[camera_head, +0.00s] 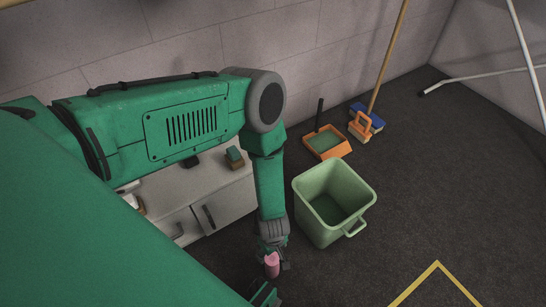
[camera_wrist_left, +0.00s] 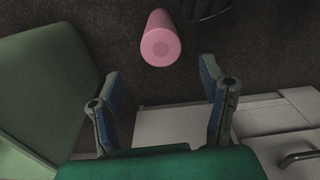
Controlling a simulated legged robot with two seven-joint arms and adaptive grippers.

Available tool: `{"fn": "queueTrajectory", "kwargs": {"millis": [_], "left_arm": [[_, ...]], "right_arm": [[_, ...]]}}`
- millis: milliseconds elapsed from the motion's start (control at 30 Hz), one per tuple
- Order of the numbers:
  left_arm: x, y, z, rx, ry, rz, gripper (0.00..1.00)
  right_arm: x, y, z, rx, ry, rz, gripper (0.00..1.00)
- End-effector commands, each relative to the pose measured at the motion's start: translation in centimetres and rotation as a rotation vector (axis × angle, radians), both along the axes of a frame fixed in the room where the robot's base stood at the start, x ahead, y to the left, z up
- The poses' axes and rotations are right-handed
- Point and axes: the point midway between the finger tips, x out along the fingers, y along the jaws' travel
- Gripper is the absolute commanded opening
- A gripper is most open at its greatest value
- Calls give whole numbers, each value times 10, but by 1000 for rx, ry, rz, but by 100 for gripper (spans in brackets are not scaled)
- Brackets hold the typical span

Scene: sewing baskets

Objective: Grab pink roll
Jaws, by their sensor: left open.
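The pink roll (camera_head: 272,265) shows at the lower middle of the head view, right at the end of my left gripper (camera_head: 273,252). In the left wrist view the pink roll (camera_wrist_left: 161,40) is a smooth cylinder with one round end facing the camera. It lies beyond the two fingertips of my left gripper (camera_wrist_left: 160,77), roughly centred between them. The fingers are apart and nothing is between them. In the head view the gripper partly covers the roll's top.
A green bin (camera_head: 308,209) stands right of my left gripper. A grey cabinet (camera_head: 224,206) with handles stands left, holding a small block (camera_head: 235,157). An orange dustpan (camera_head: 327,143) and broom (camera_head: 387,58) are near the wall. Dark floor (camera_head: 450,190) is free at right.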

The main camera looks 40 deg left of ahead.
Motion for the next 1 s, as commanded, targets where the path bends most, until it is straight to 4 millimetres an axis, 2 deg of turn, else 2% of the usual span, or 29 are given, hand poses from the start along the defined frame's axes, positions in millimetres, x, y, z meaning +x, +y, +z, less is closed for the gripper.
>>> {"fn": "queueTrajectory", "kwargs": {"millis": [33,100,367,700,933,967,1000], "left_arm": [[0,1,-14,-1,0,-1,64],[-1,3,-24,-5,1,-1,64],[0,4,-40,-11,1,-2,64],[0,-2,-85,-7,0,-2,64],[0,-2,-85,-10,0,-2,64],[0,-2,-85,-10,0,-2,57],[0,-2,-85,-11,1,-2,43]], "right_arm": [[0,0,-8,0,1,0,40],[0,0,-12,0,1,0,40],[0,0,-19,0,0,1,40],[-1,0,-49,1,1,1,40],[0,0,-47,0,0,1,40],[0,0,-47,0,0,1,40],[0,0,-47,0,0,1,40]]}}
